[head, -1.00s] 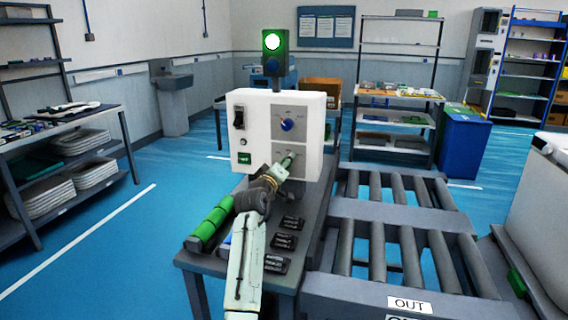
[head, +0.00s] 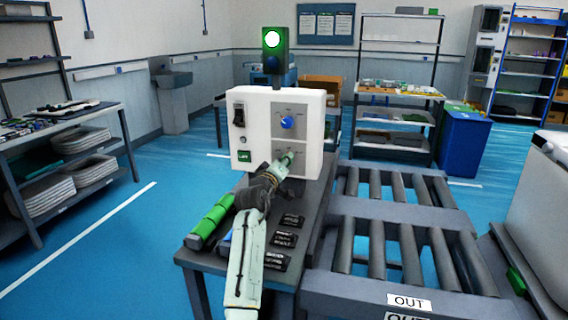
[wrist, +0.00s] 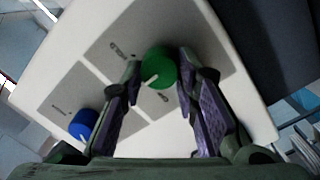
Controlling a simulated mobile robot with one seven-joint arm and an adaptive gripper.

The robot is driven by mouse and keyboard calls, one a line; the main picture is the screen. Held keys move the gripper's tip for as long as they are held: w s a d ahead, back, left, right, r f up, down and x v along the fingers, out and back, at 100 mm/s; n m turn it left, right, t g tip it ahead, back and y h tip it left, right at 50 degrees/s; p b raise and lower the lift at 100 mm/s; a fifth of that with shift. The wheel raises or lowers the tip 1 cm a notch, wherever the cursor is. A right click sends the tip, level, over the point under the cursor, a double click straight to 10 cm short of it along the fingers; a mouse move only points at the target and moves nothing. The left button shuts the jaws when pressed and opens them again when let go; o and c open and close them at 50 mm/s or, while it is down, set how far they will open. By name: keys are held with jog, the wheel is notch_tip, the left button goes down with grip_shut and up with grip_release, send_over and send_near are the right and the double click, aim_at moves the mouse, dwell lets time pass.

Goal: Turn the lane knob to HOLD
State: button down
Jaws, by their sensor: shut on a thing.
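A green knob (wrist: 157,62) sits on a grey plate on the white control box (head: 258,114). Its white pointer line points to the lower left in the wrist view. Small labels are printed around it, too blurred to read surely. My gripper (wrist: 160,80) has one finger on each side of this knob and is shut on it. In the head view my gripper (head: 284,165) reaches the lower plate and partly hides the green knob. A blue knob (head: 287,122) sits on the upper plate; it also shows in the wrist view (wrist: 84,124), outside the left finger.
Rollers (head: 400,240) run at right.

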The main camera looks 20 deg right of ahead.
jog(key=shift+f+b, duration=0.1)
jog(key=shift+b, duration=0.25)
jog(key=m+b, duration=0.2)
jog(key=m, duration=0.1)
jog(key=m+b, duration=0.2)
jog(key=m, duration=0.2)
jog(key=m+b, duration=0.2)
jog(key=m, duration=0.1)
jog(key=shift+s+d+r+m+y, duration=0.1)
jog(key=shift+r+m+y, duration=0.2)
jog(key=shift+y, duration=0.1)
dwell(0.4)
jog(key=c, duration=1.2)
grip_release()
jog(key=shift+c, duration=0.2)
jog(key=shift+s, duration=0.1)
